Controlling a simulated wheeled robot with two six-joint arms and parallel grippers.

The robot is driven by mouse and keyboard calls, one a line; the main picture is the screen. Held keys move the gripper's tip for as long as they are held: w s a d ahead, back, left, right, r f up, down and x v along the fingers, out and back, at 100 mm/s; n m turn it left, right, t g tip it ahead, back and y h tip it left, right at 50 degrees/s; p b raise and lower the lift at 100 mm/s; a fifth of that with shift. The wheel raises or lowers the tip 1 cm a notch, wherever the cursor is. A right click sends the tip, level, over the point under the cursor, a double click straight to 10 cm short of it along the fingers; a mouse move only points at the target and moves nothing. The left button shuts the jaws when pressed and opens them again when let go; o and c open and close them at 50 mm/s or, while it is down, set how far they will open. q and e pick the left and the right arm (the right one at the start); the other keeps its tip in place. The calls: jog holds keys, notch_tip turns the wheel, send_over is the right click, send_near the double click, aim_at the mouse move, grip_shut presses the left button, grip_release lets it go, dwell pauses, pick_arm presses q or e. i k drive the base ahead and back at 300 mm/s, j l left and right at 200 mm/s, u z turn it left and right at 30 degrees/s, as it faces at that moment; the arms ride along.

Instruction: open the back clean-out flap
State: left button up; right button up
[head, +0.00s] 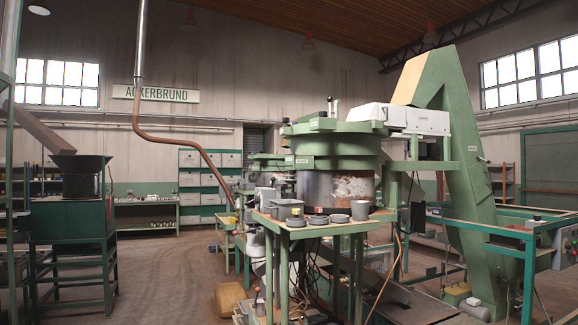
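No clean-out flap can be made out in the head view at this distance. A dark hopper (80,180) with a flared top stands on a green frame at the left. A large round green machine (335,145) with a drum below it (340,188) stands in the middle on a green stand. I cannot tell whether either carries the flap; their far sides are hidden. Neither of my grippers is in view.
A green table (318,228) with grey containers stands before the round machine. A tall green inclined conveyor (465,190) and a blue-green framed bench (500,226) fill the right. A yellowish bin (230,298) sits on the floor. Open floor (165,270) lies at centre left.

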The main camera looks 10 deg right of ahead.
aim_at(289, 158)
jog(key=i+l+z, duration=0.1)
jog(key=i+l, duration=0.7)
jog(key=i, duration=0.1)
